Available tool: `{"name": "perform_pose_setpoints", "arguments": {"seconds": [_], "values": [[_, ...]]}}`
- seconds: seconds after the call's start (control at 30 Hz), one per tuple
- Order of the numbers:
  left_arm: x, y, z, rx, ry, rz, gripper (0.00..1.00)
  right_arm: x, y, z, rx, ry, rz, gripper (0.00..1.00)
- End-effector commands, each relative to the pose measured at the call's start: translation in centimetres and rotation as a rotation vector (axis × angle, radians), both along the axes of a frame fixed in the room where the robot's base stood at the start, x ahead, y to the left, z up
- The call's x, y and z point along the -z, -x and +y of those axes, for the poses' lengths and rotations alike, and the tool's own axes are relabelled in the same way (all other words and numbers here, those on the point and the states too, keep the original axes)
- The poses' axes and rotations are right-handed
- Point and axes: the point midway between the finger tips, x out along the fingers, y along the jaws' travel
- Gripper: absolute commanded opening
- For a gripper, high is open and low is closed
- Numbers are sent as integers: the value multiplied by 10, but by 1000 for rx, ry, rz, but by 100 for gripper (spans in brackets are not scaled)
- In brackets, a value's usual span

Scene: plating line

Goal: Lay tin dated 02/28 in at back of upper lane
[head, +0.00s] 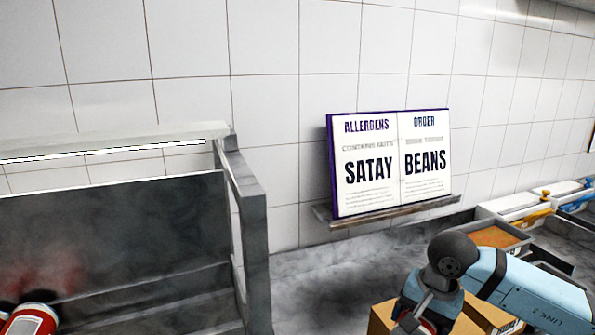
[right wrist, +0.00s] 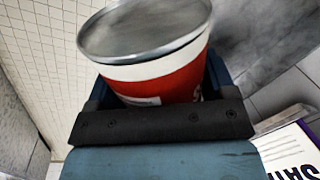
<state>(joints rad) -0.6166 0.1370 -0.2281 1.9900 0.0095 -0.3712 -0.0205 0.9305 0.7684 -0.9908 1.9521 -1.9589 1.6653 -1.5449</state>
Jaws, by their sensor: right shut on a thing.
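A red and white tin (right wrist: 165,75) with a bare metal end fills the upper middle of the right wrist view. My right gripper (right wrist: 155,90) is shut on it, with a blue finger on each side. No date can be read on the tin. In the head view my right gripper (head: 420,318) is at the bottom edge, right of centre, and the tin there is mostly cut off. The grey metal rack (head: 252,215) with sloping lanes stands at the left. Another red tin (head: 35,318) lies in it at the bottom left corner. My left gripper is out of view.
An open book (head: 365,165) reading SATAY and BEANS stands on a small wall ledge (head: 390,211). A cardboard box (head: 383,318) is beside my right gripper. Several bins (head: 500,238) line the right side. The counter (head: 310,280) between rack and box is clear.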

Motion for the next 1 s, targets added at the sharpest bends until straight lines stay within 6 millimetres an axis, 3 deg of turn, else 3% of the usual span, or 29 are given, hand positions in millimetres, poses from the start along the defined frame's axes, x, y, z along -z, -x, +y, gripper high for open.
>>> {"name": "perform_pose_setpoints", "arguments": {"seconds": [0.23, 0.5, 0.77, 1.0], "values": [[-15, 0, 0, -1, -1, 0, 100, -9, 6, -12, -403, 1, 0, 32], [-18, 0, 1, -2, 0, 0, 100, -11, 9, -16, -586, 1, -3, 32], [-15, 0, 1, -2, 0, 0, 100, -9, 8, -15, -552, 1, -3, 32], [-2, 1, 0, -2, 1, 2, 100, -1, 2, -5, -212, 1, -5, 32]]}}
